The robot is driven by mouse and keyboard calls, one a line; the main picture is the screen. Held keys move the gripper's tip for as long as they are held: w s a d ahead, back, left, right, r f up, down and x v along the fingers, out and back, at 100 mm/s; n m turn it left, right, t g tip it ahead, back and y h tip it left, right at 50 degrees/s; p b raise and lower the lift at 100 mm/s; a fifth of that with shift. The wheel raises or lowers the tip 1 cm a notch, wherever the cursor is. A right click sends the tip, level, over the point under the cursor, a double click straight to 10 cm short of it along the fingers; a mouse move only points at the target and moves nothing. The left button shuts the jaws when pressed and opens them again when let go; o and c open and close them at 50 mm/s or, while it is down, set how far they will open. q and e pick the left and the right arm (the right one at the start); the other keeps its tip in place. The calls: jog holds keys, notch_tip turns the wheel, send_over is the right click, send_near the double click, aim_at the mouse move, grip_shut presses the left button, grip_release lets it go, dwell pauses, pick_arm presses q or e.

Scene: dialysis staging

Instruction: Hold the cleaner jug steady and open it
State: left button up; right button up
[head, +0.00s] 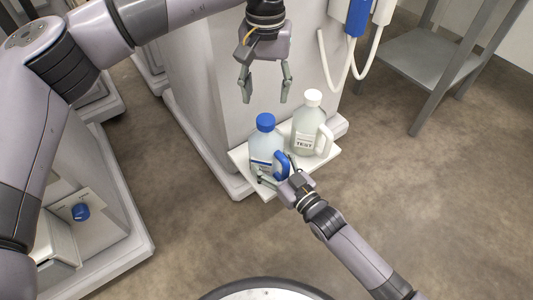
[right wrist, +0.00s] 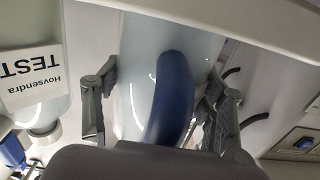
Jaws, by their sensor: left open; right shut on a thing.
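A pale blue jug (head: 262,148) with a blue cap (head: 266,122) and blue handle (head: 281,164) stands upright on a white shelf (head: 240,157). Its cap is on. My right gripper (head: 277,178) is shut on the jug at its handle side. In the right wrist view, the blue handle (right wrist: 171,100) lies between the two fingers, with the jug's pale body (right wrist: 135,60) beyond. The exact finger contact is partly hidden. My left gripper (head: 265,92) is open and empty, pointing down above the blue cap, clear of it.
A white-capped jug (head: 305,118) labelled TEST stands just right of the blue-capped one. The shelf projects from a white machine (head: 200,90). A grey metal rack (head: 415,60) stands at the back right. Another machine with a blue knob (head: 81,212) is at left. Right floor is clear.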

aim_at(266, 119)
jog(key=c, duration=1.2)
pick_arm(q)
jog(key=shift+m, duration=0.9)
pick_arm(e)
grip_shut()
pick_arm(q)
jog(key=m, duration=0.2)
jog(key=shift+f+m, duration=0.15)
jog(key=shift+m, duration=0.15)
jog(key=shift+f, duration=3.9)
jog(key=shift+c, duration=0.4)
